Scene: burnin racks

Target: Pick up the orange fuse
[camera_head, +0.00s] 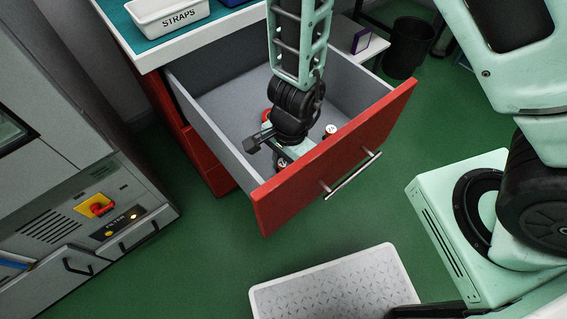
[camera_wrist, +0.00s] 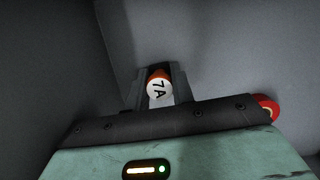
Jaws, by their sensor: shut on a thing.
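The orange fuse (camera_wrist: 158,74) shows in the wrist view as an orange body with a white end cap marked "7A". It sits between the two dark fingers of my gripper (camera_wrist: 158,92), which is shut on it. In the head view my gripper (camera_head: 276,152) reaches down inside the open red drawer (camera_head: 335,150). My wrist hides much of the fingers there, and I cannot tell clearly which piece of the fuse shows.
A white-capped piece (camera_head: 330,130) lies in the drawer right of my wrist. A red round piece (camera_wrist: 268,107) shows right of my gripper in the wrist view. Grey drawer walls stand close around. A white tray labelled "STRAPS" (camera_head: 170,14) stands on the counter above. A black bin (camera_head: 408,45) stands behind.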

